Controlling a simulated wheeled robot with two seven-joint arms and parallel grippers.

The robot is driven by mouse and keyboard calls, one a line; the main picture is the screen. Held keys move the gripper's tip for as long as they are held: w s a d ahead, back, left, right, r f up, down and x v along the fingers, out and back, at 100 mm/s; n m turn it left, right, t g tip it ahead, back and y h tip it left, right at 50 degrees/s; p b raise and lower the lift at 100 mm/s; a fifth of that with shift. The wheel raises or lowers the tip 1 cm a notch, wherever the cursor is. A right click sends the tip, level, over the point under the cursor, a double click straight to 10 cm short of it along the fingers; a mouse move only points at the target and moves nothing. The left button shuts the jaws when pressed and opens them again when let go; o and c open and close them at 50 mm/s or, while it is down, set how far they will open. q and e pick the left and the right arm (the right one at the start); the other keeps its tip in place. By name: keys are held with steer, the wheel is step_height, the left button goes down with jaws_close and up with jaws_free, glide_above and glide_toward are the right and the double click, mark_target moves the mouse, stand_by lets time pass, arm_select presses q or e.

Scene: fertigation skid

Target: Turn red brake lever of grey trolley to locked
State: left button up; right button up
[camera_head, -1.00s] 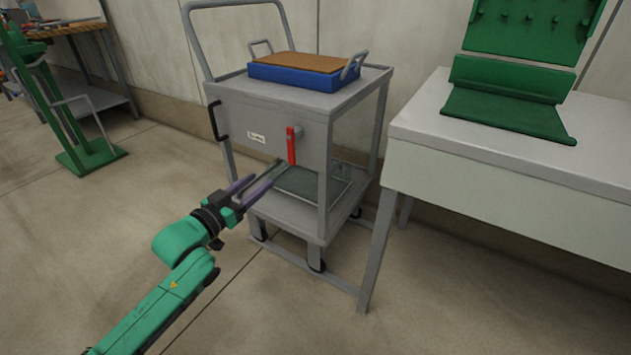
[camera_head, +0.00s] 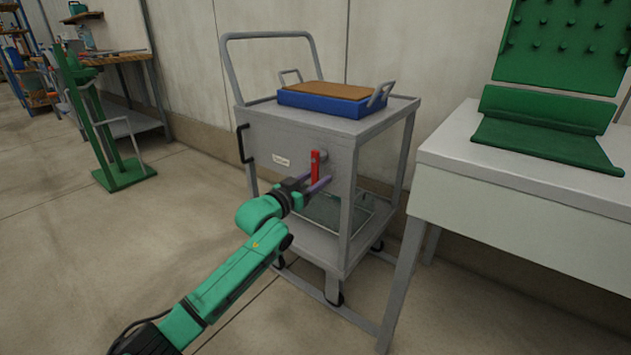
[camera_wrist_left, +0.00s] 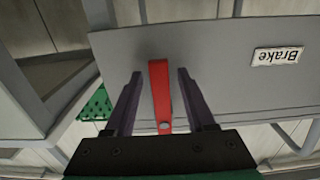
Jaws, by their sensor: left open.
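The grey trolley (camera_head: 300,135) stands near the wall, with a label reading "Brake" (camera_wrist_left: 278,56) on its front panel. The red brake lever (camera_head: 315,166) points upright on that panel in the head view. In the left wrist view the red lever (camera_wrist_left: 160,95) lies between the two fingers, with a gap on each side. My left gripper (camera_head: 318,183) is open around the lever; its fingers also show in the left wrist view (camera_wrist_left: 158,98). My right gripper is not in view.
A blue tray (camera_head: 325,104) with a brown top and two handles sits on the trolley. A white table (camera_head: 520,205) with a green rack (camera_head: 545,135) stands close on the right. A green stand (camera_head: 125,174) is at the left. The floor in front is clear.

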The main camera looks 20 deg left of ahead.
arm_select(q)
jaws_close()
stand_by(1.4)
